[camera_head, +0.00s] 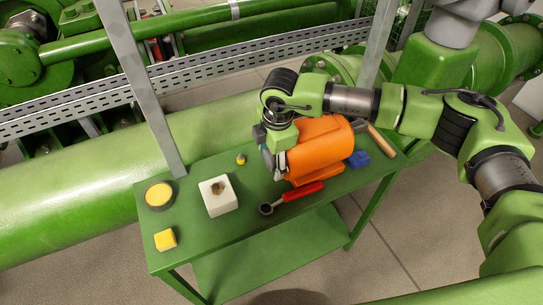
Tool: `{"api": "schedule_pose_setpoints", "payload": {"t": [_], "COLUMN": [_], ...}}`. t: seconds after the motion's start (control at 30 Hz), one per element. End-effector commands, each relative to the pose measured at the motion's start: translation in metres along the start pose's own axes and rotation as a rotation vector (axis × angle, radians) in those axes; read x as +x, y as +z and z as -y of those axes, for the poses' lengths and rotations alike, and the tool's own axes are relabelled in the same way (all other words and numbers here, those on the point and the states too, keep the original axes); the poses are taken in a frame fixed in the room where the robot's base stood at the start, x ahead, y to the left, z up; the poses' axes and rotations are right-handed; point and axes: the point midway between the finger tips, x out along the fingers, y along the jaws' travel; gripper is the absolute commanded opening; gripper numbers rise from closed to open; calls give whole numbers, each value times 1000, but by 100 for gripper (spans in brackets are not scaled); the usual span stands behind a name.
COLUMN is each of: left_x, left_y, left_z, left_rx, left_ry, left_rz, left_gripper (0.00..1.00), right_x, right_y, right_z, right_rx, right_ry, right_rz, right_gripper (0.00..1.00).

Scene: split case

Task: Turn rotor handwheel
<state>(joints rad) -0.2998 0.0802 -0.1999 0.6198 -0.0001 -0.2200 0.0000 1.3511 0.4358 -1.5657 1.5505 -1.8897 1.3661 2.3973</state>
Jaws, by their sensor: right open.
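I cannot make out a rotor handwheel for certain in the head view. My right arm comes in from the right, over the green bench (200,245). My right gripper (272,166) points down over the bench, at the left end of an orange housing (322,147). The gripper is open, and I see nothing between its fingers. The arm hides part of the housing's upper side, and I cannot tell whether the fingers touch it. My left gripper is not in view.
The bench also holds a white block (229,199), a dark round thing with a yellow top (159,195), a yellow block (165,240), a red-handled tool (301,192) and a blue block (359,159). A large green pipe (70,205) and grey posts (150,100) stand behind.

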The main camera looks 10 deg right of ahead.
Motion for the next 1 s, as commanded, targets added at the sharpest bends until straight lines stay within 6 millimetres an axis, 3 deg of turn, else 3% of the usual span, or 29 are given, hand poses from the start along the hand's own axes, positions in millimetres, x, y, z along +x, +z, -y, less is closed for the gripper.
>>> {"api": "schedule_pose_setpoints", "payload": {"t": [0.23, 0.4, 0.73, 1.0], "left_x": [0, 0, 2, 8], "left_y": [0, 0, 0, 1], "left_z": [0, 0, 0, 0], "left_rx": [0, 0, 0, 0], "left_ry": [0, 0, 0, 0], "left_rz": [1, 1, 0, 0], "left_gripper": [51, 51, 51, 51], "right_x": [1, 1, 1, 2], "right_y": [0, 0, -1, -1], "right_z": [0, 0, 0, -2], "right_rx": [0, -1, -1, 2], "right_ry": [0, 0, -27, -157], "right_rz": [0, 0, -1, 0], "right_gripper": [60, 20, 21, 21]}}
